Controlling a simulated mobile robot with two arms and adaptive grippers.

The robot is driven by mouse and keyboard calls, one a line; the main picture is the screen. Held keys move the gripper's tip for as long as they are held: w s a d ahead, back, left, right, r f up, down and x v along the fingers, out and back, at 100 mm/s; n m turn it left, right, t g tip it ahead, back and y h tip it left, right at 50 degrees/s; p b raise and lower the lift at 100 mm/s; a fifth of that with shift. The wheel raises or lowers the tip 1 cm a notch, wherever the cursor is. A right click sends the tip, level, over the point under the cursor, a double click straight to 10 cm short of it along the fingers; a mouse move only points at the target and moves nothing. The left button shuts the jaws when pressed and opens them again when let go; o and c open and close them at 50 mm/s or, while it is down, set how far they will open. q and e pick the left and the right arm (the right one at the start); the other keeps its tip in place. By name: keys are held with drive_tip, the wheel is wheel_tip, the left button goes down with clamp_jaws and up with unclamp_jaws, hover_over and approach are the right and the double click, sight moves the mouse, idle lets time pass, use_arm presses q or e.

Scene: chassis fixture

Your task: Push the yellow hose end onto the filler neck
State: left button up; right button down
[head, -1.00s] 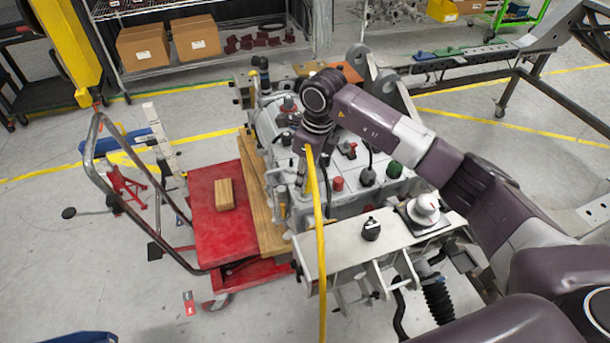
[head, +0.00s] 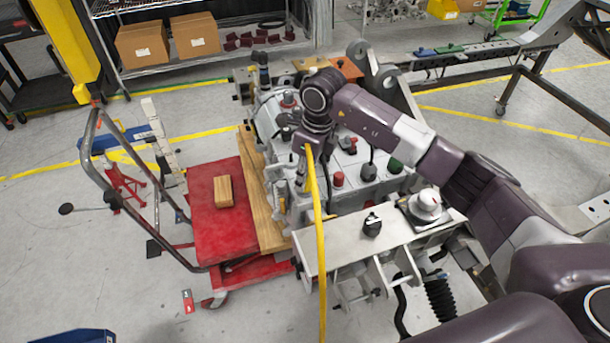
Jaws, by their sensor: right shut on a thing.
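The yellow hose (head: 319,235) hangs down across the front of the white chassis plate and leaves the bottom of the head view. Its upper end is at my right gripper (head: 306,150), which is shut on it above the grey machinery. The fingertips are small and partly hidden by the wrist. I cannot tell which fitting is the filler neck; several caps and necks stand on the unit, including a red cap (head: 338,180) and a green cap (head: 395,166) right of the hose. My left gripper is not in view.
A red lift cart (head: 217,232) with a wooden block (head: 224,191) stands left of the chassis, beside a wooden plank (head: 262,190). The white plate (head: 345,247) in front carries a black knob (head: 372,226) and a white round fitting (head: 425,206). Floor at lower left is mostly clear.

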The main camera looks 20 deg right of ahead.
drive_tip(key=shift+f, duration=0.4)
drive_tip(key=c, duration=1.4)
unclamp_jaws()
drive_tip(key=shift+c, duration=0.2)
drive_tip(key=shift+r, duration=0.15)
drive_tip(key=shift+r+p, duration=1.5)
drive_tip(key=shift+r, duration=1.4)
drive_tip(key=shift+s+f, duration=0.1)
